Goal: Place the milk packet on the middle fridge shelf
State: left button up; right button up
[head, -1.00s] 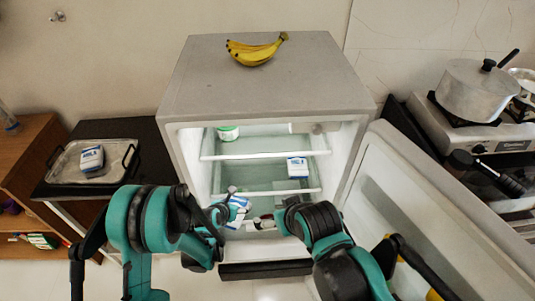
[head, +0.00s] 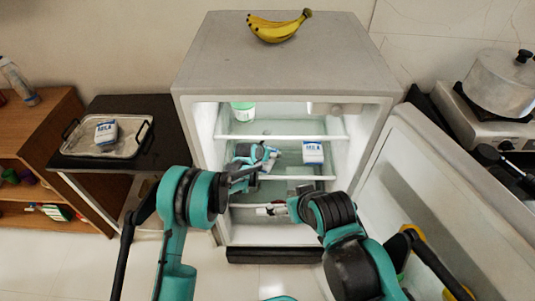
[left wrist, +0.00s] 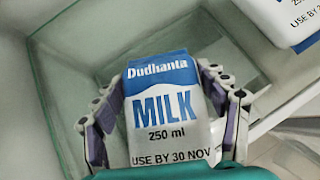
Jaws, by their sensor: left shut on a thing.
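My left gripper (head: 262,157) reaches into the open fridge (head: 285,85) and is shut on a blue-and-white milk packet (left wrist: 165,112). The left wrist view shows the fingers on both sides of it, label facing the camera. It is over or at the glass shelf (head: 290,178); I cannot tell whether it touches. A second milk packet (head: 313,153) stands on that shelf to the right, and its corner shows in the left wrist view (left wrist: 285,20). A third packet (head: 106,131) lies on the tray at the left. My right gripper (head: 272,210) is low before the fridge, its fingers unclear.
A green-and-white tub (head: 243,111) stands on the upper shelf (head: 280,137). Bananas (head: 279,26) lie on the fridge top. The open fridge door (head: 450,190) is at the right. The metal tray (head: 135,148) rests on a dark table (head: 165,155).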

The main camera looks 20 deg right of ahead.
pick_arm(q)
jog(key=shift+w+f+b, duration=0.1)
jog(key=shift+f+b, duration=0.15)
jog(key=shift+b, duration=0.1)
jog(key=shift+r, duration=0.2)
jog(key=shift+f, duration=0.1)
jog(key=shift+f, duration=0.15)
jog(key=o, duration=1.5)
